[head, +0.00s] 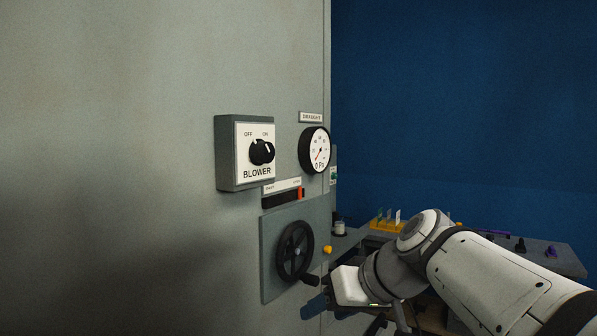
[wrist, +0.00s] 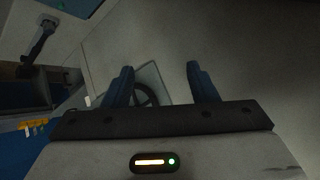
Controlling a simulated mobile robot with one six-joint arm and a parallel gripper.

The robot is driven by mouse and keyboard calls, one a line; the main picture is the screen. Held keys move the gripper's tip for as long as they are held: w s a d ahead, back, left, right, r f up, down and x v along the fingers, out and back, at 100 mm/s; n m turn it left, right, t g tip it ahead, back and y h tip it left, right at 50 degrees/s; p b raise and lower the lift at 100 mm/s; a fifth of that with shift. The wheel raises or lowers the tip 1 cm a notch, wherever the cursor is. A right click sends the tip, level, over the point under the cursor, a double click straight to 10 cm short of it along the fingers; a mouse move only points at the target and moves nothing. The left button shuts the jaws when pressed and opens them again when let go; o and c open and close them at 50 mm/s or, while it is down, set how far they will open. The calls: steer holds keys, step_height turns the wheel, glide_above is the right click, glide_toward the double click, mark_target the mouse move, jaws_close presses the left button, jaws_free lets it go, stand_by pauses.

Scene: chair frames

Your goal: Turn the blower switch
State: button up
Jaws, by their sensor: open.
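The blower switch (head: 262,152) is a black rotary knob on a white plate marked OFF and ON, in a grey box on the grey panel. Its exact pointing is too small to tell. My gripper (head: 313,296) is low in the head view, below and right of the switch and apart from it, near the black handwheel (head: 295,251). In the wrist view my gripper (wrist: 160,80) has its two blue fingers spread with nothing held between them. The handwheel shows partly behind the left finger there (wrist: 146,94). The switch is not clearly seen in the wrist view.
A round draught gauge (head: 315,150) reading 0 Pa is right of the switch. A slot with an orange-red slider (head: 301,192) lies below. A yellow knob (head: 327,249) is beside the wheel. A bench (head: 555,258) with a yellow rack (head: 385,225) stands behind my arm. The panel's left is bare.

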steer(key=w+a+r+n+t+y+b, duration=0.2)
steer(key=w+r+n+t+y, duration=0.3)
steer(key=r, duration=0.6)
steer(key=n+y, duration=0.2)
steer(key=y, duration=0.1)
glide_toward(270, 153)
steer(key=shift+w+a+r+g, duration=0.15)
steer(key=shift+w+r+g, duration=0.15)
steer(key=shift+r+g, duration=0.1)
steer(key=p+x, duration=0.6)
steer(key=x, duration=0.2)
steer(key=shift+w+a, duration=0.25)
steer(key=shift+c, duration=0.2)
steer(key=shift+f, duration=0.2)
steer(key=shift+c, duration=0.6)
steer(key=c, duration=0.3)
steer(key=shift+c, duration=0.5)
steer(key=m, duration=0.7)
steer(key=shift+m, duration=0.3)
steer(key=m, duration=0.5)
steer(key=shift+m, duration=0.4)
steer(key=o, duration=0.8)
steer(key=shift+s, duration=0.1)
steer(key=shift+d, duration=0.1)
